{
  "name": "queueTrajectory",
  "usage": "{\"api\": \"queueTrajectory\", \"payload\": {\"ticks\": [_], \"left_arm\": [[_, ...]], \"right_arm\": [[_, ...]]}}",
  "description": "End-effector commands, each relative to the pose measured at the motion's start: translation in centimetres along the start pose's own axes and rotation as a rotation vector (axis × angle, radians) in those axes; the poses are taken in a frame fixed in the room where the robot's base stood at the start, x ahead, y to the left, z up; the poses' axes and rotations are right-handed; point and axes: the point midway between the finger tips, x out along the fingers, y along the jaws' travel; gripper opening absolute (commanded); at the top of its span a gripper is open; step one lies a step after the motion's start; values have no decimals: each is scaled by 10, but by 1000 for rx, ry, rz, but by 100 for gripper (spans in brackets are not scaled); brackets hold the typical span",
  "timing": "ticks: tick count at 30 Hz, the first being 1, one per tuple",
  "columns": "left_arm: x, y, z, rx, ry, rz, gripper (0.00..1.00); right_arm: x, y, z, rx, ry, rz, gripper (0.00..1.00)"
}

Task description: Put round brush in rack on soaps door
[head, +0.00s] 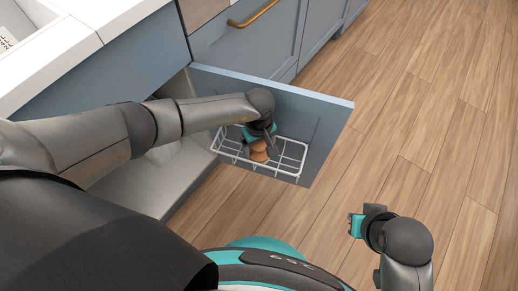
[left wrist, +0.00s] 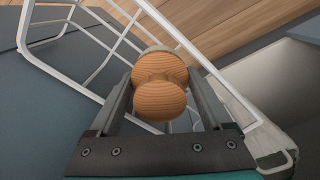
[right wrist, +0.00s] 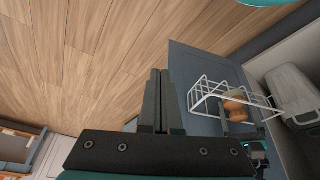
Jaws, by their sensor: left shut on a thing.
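The round brush (head: 259,154) has a wooden knobbed handle, and pale bristles show at its far end in the left wrist view (left wrist: 160,98). My left gripper (head: 260,138) is shut on its handle, with one finger on each side. The brush is within the outline of the white wire rack (head: 300,160), between its wires; I cannot tell whether it touches the bottom. The rack hangs on the inner face of the open blue soaps door (head: 318,118). The right wrist view shows the brush (right wrist: 236,105) and rack (right wrist: 197,98) too. My right gripper (right wrist: 159,75) is shut and empty, away from the rack.
The open cabinet (head: 135,190) lies left of the door, with a pale container (right wrist: 292,88) inside. A white counter (head: 75,55) and a drawer with a brass handle (head: 254,14) are above and behind. Wooden floor (head: 410,130) to the right is clear.

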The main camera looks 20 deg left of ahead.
Motion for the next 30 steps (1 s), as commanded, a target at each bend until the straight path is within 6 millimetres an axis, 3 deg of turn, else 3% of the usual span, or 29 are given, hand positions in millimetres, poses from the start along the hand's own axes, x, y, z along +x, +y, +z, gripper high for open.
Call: {"api": "queueTrajectory", "payload": {"ticks": [13,14,15,18,30], "left_arm": [[3,0,0,0,1,1,24],[3,0,0,0,1,0,84],[2,0,0,0,1,0,88],[2,0,0,0,1,0,99],[-1,0,0,-1,0,0,100]], "right_arm": [[-5,0,-2,1,9,0,0],[-6,0,-3,1,11,1,0],[-7,0,-3,1,13,0,0],[-8,0,-4,1,13,1,0],[-6,0,-2,1,6,1,0]]}}
